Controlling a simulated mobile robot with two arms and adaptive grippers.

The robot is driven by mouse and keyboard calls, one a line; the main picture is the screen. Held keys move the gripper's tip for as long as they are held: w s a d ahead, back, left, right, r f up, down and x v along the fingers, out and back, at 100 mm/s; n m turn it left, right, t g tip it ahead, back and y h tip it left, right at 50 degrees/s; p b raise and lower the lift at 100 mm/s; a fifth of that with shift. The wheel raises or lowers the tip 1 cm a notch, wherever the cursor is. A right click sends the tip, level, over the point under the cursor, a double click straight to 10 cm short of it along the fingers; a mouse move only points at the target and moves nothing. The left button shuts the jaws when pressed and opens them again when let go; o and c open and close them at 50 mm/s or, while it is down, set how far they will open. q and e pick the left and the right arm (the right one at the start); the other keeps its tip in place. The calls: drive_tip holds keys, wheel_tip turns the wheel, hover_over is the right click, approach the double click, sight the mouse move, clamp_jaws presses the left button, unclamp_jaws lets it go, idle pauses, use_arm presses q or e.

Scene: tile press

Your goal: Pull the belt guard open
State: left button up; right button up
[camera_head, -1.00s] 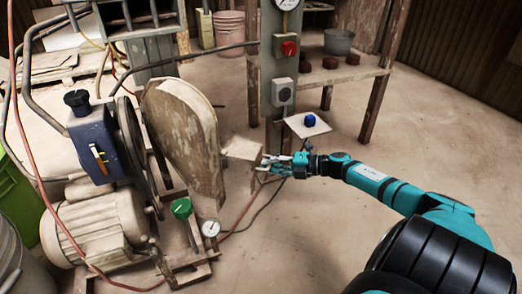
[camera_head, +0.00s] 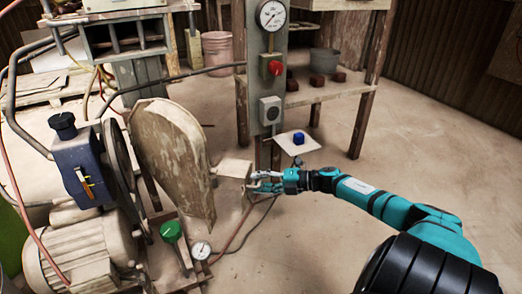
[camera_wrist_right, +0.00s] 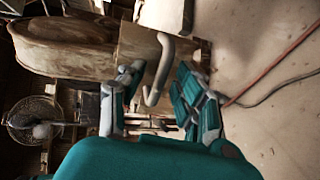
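The belt guard (camera_head: 172,155) is a worn, pale brown panel with a rounded top, standing beside the belt wheel (camera_head: 122,165). A pale box-shaped part (camera_head: 235,168) sticks out from its right side. My right gripper (camera_head: 262,183) is at the outer end of this part. In the right wrist view, a grey bent handle (camera_wrist_right: 160,68) stands out from the box part (camera_wrist_right: 150,48). The right gripper (camera_wrist_right: 162,95) has its fingers apart, one on each side of the handle. Contact cannot be made out. The guard (camera_wrist_right: 65,45) fills the upper left there. My left gripper is not in view.
A grey post (camera_head: 258,95) with a gauge and red button stands behind the gripper. A small shelf (camera_head: 297,145) on it holds a blue object. A wooden table (camera_head: 320,90) stands behind. A green knob (camera_head: 171,231) and gauge sit low by the guard. Floor at right is clear.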

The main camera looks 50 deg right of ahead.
drive_tip(key=v, duration=1.2)
